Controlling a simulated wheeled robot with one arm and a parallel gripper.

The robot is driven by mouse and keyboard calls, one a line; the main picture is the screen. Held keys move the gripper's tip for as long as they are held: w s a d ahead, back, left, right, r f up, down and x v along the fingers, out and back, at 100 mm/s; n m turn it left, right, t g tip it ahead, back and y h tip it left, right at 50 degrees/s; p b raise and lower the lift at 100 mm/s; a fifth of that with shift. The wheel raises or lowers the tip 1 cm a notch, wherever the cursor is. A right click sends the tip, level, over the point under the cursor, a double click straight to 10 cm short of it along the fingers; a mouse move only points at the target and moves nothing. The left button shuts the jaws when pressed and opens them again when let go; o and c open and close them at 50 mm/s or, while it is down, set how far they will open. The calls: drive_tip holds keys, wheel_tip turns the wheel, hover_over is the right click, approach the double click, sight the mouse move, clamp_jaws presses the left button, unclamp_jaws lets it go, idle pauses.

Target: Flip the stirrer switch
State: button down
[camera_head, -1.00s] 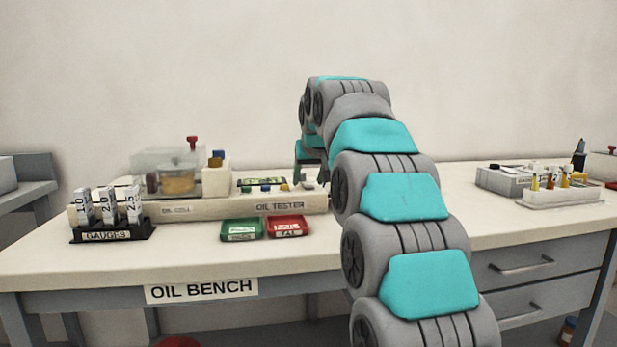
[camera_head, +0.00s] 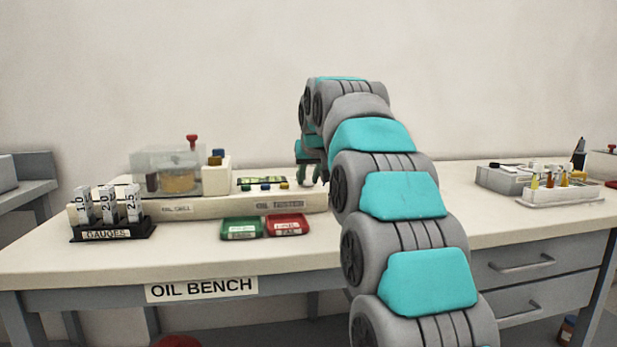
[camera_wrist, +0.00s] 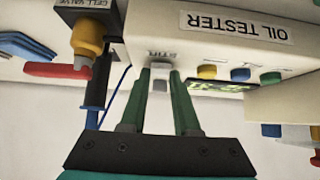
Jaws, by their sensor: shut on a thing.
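The oil tester (camera_head: 200,205) is a long pale console on the bench, and its label shows upside down in the wrist view (camera_wrist: 237,27). The stirrer switch (camera_wrist: 160,66) is a small pale part beside the "STIR" marking on the console. My gripper (camera_wrist: 160,74) has its green fingers close together, one on each side of the switch, and is shut on it. In the head view my gripper (camera_head: 308,180) is at the right end of the console, partly behind my arm. The fingers cover part of the switch, so its exact position is hard to tell.
A cell valve with a red handle (camera_wrist: 58,70) is close to the gripper. Blue and yellow buttons (camera_wrist: 240,75) are on its other side. Green (camera_head: 241,229) and red (camera_head: 287,225) trays and a gauge rack (camera_head: 112,231) stand in front. Bench to the right is partly clear.

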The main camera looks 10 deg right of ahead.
drive_tip(key=b, duration=0.2)
drive_tip(key=f+t+b, duration=0.1)
drive_tip(key=b, duration=0.1)
drive_tip(key=shift+s, duration=0.25)
drive_tip(key=shift+s+t+b, duration=0.1)
drive_tip(key=shift+t+b, duration=0.7)
drive_tip(key=shift+b, duration=0.25)
drive_tip(key=shift+r+t+b, duration=0.15)
drive_tip(key=shift+t+b, duration=0.25)
drive_tip(key=shift+b, duration=0.05)
drive_tip(key=shift+r, duration=0.1)
drive_tip(key=c, duration=0.6)
unclamp_jaws()
drive_tip(key=shift+c, duration=0.2)
